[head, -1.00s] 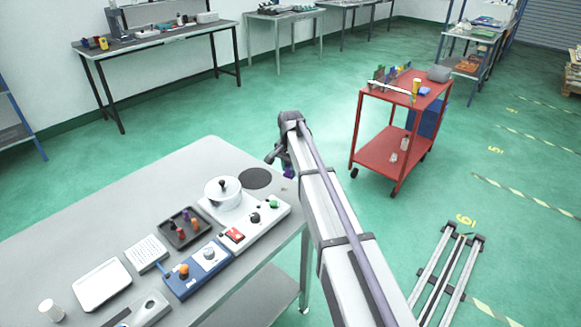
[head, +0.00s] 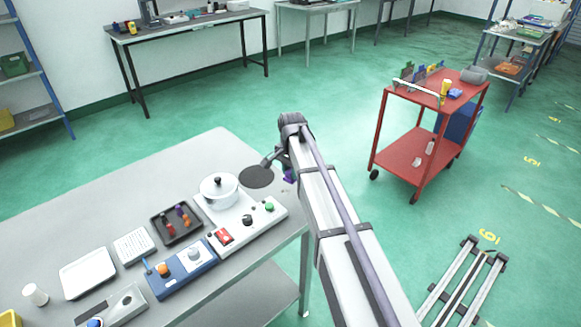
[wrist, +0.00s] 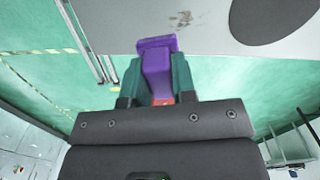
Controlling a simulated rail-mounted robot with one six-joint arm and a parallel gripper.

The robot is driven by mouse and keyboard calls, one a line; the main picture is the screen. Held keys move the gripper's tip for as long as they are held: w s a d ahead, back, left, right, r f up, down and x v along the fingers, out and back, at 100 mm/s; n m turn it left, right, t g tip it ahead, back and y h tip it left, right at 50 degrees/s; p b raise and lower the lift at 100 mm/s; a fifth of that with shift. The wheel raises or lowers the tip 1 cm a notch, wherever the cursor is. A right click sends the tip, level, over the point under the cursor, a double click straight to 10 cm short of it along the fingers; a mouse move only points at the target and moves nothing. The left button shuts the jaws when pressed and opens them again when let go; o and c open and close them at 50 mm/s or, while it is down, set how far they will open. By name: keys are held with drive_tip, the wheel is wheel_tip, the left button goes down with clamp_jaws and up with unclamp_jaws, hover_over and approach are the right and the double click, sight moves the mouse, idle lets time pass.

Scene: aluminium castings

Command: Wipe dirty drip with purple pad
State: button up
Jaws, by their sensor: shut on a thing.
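My gripper (wrist: 160,82) is shut on the purple pad (wrist: 157,62), held between teal fingers in the wrist view. The pad's wide end points away from the gripper. The dirty drip (wrist: 181,19) is a brownish smear on the grey table (wrist: 215,28), just beyond the pad, with a visible gap between them in the picture. Whether the pad touches the table cannot be told. In the head view the pad (head: 289,178) shows as a small purple patch at the table's far right edge, partly hidden by my arm.
A black disc (head: 257,177) lies beside the drip area. A white pot (head: 219,190) stands on a white control panel nearby. A dark tray (head: 176,223) with small parts is farther left. A red cart (head: 415,146) stands on the open green floor.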

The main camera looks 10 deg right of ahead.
sight(290, 182)
drive_tip(key=shift+s+a, duration=0.15)
drive_tip(key=shift+a, duration=0.1)
drive_tip(key=shift+f+b, duration=0.25)
drive_tip(key=shift+b, duration=0.1)
wheel_tip(290, 182, down, 7)
drive_tip(key=b, duration=0.6)
drive_tip(key=shift+r+b, duration=0.1)
drive_tip(key=shift+b, duration=0.25)
drive_tip(key=shift+w+a, duration=0.2)
drive_tip(key=shift+w, duration=0.3)
drive_tip(key=shift+w+a, duration=0.4)
drive_tip(key=shift+w, duration=0.4)
drive_tip(key=shift+w+a, duration=0.45)
drive_tip(key=shift+w, duration=0.3)
drive_tip(key=shift+w+a, duration=0.4)
drive_tip(key=shift+w, duration=0.4)
drive_tip(key=shift+s+d, duration=0.4)
drive_tip(key=shift+s, duration=0.45)
drive_tip(key=shift+s+d, duration=0.45)
drive_tip(key=shift+s, duration=0.35)
drive_tip(key=shift+s+d, duration=0.4)
drive_tip(key=shift+s, duration=0.45)
drive_tip(key=r+p, duration=0.2)
drive_tip(key=shift+s+d+r+p, duration=0.2)
drive_tip(key=shift+s+r+p, duration=0.1)
drive_tip(key=shift+s, duration=0.05)
wheel_tip(290, 182, up, 5)
drive_tip(key=p, duration=0.5)
drive_tip(key=shift+f, duration=0.1)
